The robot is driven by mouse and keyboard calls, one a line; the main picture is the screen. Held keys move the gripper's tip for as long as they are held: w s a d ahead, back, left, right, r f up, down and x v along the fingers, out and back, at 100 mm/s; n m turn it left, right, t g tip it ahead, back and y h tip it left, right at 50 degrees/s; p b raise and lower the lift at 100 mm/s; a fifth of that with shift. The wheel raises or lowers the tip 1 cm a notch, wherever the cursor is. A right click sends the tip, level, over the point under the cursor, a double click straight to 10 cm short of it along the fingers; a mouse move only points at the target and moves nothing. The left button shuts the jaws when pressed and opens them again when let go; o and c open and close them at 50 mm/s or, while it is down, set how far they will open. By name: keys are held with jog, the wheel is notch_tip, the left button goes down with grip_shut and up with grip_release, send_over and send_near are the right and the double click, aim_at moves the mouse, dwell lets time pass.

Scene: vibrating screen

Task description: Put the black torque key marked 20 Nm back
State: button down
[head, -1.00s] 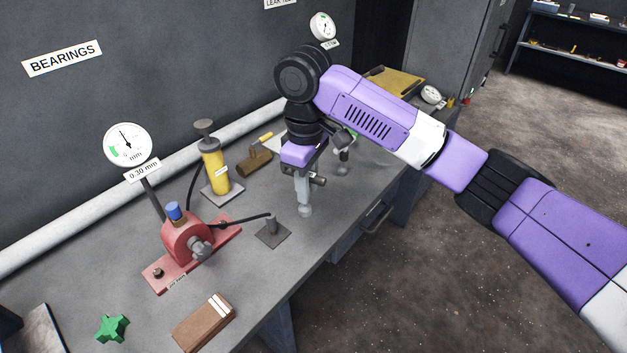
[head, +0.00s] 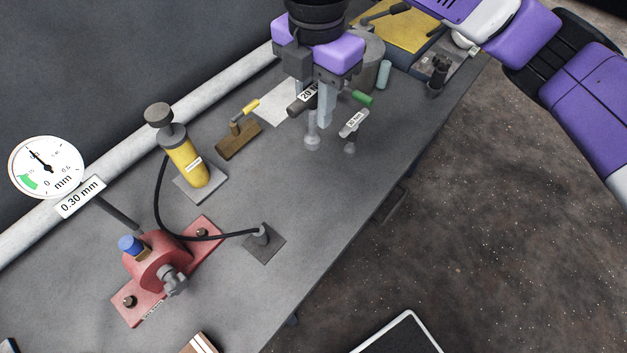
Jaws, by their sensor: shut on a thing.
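My gripper (head: 318,108) is shut on the black torque key (head: 301,101), whose label shows "20". The key's black handle lies crosswise at the fingers, and a pale metal shaft with a rounded end hangs below, over the bench. I cannot tell whether that end touches the bench. Just right of it, a silver key (head: 354,124) with its own label stands beside a green handle (head: 362,99). Another black upright piece (head: 437,76) stands farther back right; its label cannot be read. An empty holder for the key cannot be made out.
The bench front right of the plate is clear.

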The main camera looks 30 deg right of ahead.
aim_at(314, 138)
notch_tip(314, 138, down, 20)
jog(key=shift+r+p, duration=0.2)
jog(key=shift+p, duration=0.55)
jog(key=shift+f, duration=0.1)
jog(key=shift+f, duration=0.1)
jog(key=c, duration=1.2)
grip_release()
notch_tip(314, 138, up, 12)
jog(key=shift+r+b, duration=0.25)
jog(key=shift+b, duration=0.7)
jog(key=shift+a, duration=0.1)
